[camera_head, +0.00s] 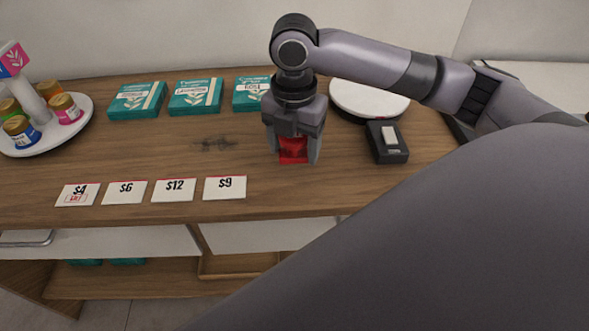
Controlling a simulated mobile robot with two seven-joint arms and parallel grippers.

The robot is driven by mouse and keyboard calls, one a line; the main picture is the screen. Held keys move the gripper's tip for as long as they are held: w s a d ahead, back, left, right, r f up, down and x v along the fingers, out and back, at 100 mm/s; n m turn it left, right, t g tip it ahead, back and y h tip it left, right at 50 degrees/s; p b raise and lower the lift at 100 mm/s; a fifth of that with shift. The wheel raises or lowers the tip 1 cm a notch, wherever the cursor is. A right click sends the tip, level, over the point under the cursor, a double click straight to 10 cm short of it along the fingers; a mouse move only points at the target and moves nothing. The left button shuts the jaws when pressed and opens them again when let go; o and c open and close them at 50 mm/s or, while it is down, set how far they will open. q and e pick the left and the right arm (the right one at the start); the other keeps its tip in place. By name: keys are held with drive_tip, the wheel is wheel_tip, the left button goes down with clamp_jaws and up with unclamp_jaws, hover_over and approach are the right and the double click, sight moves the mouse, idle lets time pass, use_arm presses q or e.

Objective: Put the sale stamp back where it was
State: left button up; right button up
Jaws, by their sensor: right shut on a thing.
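My right gripper (293,155) points down over the wooden counter and is shut on a red block, the sale stamp (293,149). Its fingers cover the sides of the stamp, and I cannot tell whether its underside touches the counter. A row of white price cards lies near the front edge: $4 (78,195), $6 (124,193), $12 (173,190) and $9 (225,188). The $4 card has a red mark under its number; the others show none. My left gripper is out of view.
A black box with a white top piece (388,142) sits right of the gripper. Behind it is a round white plate (369,101), partly hidden by my arm. Teal boxes (195,97) line the back. A white stand (84,120) holds jars at left.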

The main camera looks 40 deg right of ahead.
sight(295, 181)
drive_tip(key=shift+f, duration=3.4)
drive_tip(key=shift+f, duration=0.1)
drive_tip(key=o, duration=0.8)
drive_tip(key=shift+o, duration=0.2)
wheel_tip(295, 181, up, 12)
drive_tip(key=shift+r, duration=0.15)
drive_tip(key=shift+s, duration=0.1)
